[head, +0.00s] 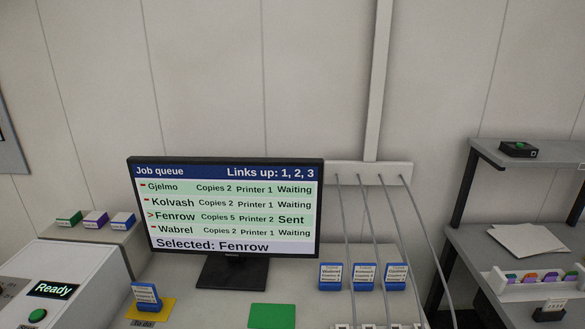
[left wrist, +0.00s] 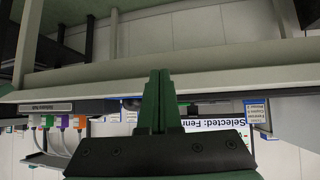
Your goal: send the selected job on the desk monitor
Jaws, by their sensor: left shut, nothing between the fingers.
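The desk monitor (head: 225,210) stands on the desk, showing a job queue of Gjelmo, Kolvash, Fenrow and Wabrel. The Fenrow row carries a red arrow and reads Copies 5, Printer 2, Sent; the other rows read Waiting. The bottom line reads "Selected: Fenrow" and the header "Links up: 1, 2, 3". Part of the monitor screen (left wrist: 207,124) shows in the left wrist view, behind my gripper. My left gripper (left wrist: 160,73) is shut and empty, with its green fingers together. It is outside the head view, and my right gripper is in neither view.
A flat green pad (head: 272,316) lies on the desk in front of the monitor. Blue labelled blocks (head: 364,277) stand to its right, and another (head: 146,297) on a yellow mat. A machine (head: 60,285) with a "Ready" display is at left. Cables hang from a wall strip (head: 385,173).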

